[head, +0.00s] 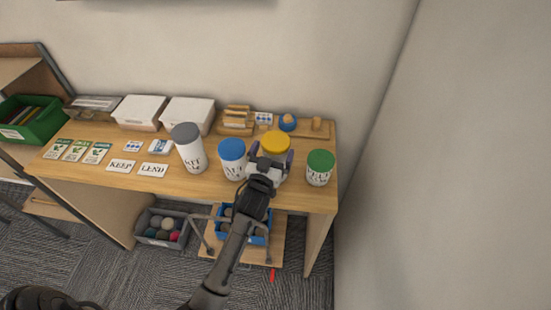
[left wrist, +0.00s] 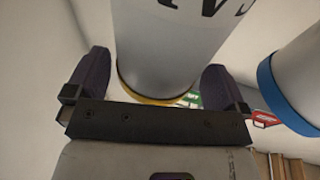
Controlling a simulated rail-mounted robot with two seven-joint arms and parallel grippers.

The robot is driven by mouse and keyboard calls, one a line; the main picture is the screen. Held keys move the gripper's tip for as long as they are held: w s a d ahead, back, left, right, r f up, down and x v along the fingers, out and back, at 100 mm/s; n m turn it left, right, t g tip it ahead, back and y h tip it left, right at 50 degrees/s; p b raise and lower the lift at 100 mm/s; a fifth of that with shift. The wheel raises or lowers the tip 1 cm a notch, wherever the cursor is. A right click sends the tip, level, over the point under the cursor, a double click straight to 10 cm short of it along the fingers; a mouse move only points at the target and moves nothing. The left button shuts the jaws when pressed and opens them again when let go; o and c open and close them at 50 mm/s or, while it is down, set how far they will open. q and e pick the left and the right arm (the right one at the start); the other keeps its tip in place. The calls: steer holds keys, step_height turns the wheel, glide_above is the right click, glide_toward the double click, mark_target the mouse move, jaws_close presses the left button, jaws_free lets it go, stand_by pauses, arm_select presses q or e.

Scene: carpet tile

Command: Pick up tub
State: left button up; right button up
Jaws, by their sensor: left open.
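A white tub with a yellow lid (head: 275,141) stands on the wooden desk (head: 215,184), partly hidden by my left gripper (head: 271,157). That gripper is open, with its fingers on either side of this tub. In the left wrist view the same tub's white wall (left wrist: 172,45) shows between the two dark purple fingers (left wrist: 157,85), its yellow rim near the palm. I cannot tell whether a finger touches it. A blue-lidded tub (head: 232,151) stands close on the left, also seen in the left wrist view (left wrist: 298,75). My right gripper is not in view.
A green-lidded tub (head: 320,167) stands on the right and a tall grey-lidded tub (head: 189,150) on the left. White boxes (head: 188,113), a wooden holder (head: 236,121) and a blue ball (head: 287,122) are behind. KEEP (head: 121,166) and LEND (head: 153,170) cards lie in front.

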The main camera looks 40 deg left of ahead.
arm_select(q)
steer(key=shift+x, duration=0.9)
steer(key=shift+c, duration=0.3)
steer(key=c, duration=1.5)
steer(key=shift+d+r, duration=0.1)
steer(key=shift+r, duration=0.05)
steer(key=shift+c, duration=0.5)
